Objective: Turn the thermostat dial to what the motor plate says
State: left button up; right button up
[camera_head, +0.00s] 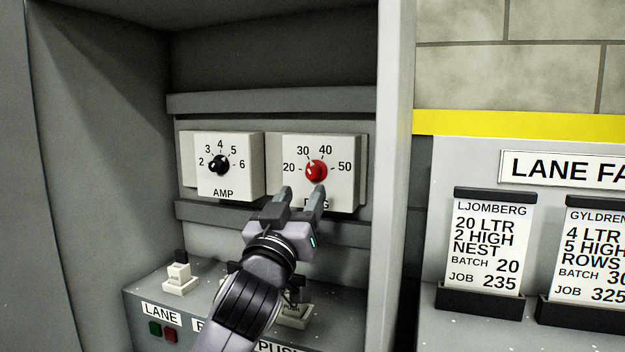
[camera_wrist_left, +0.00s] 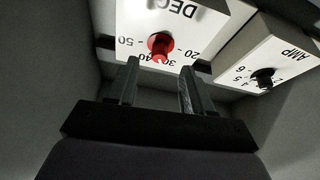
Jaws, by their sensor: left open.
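The red thermostat dial (camera_head: 316,171) sits on a white box (camera_head: 347,190) marked 20, 30, 40 and 50, with a partly hidden label. A pale mark shows on the dial's upper left, roughly towards 30; its exact reading is unclear. My left gripper (camera_head: 304,190) is open and empty, its fingertips just below and in front of the dial. In the left wrist view, the dial (camera_wrist_left: 160,44) appears upside down beyond the two spread fingers (camera_wrist_left: 157,75), on the box labelled DEG. No motor plate is recognisable. My right gripper is out of view.
A black AMP dial (camera_head: 219,165), marked 2 to 6, is on a box to the left. A switch (camera_head: 179,277) and push-button panel lie below. The cabinet's side wall (camera_head: 392,200) stands right; beyond are LJOMBERG (camera_head: 492,240) and GYLDREN (camera_head: 597,250) cards.

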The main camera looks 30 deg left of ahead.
aim_at(311, 178)
pick_arm(q)
jog(key=shift+p+x, duration=0.3)
jog(key=shift+x, duration=2.6)
grip_shut()
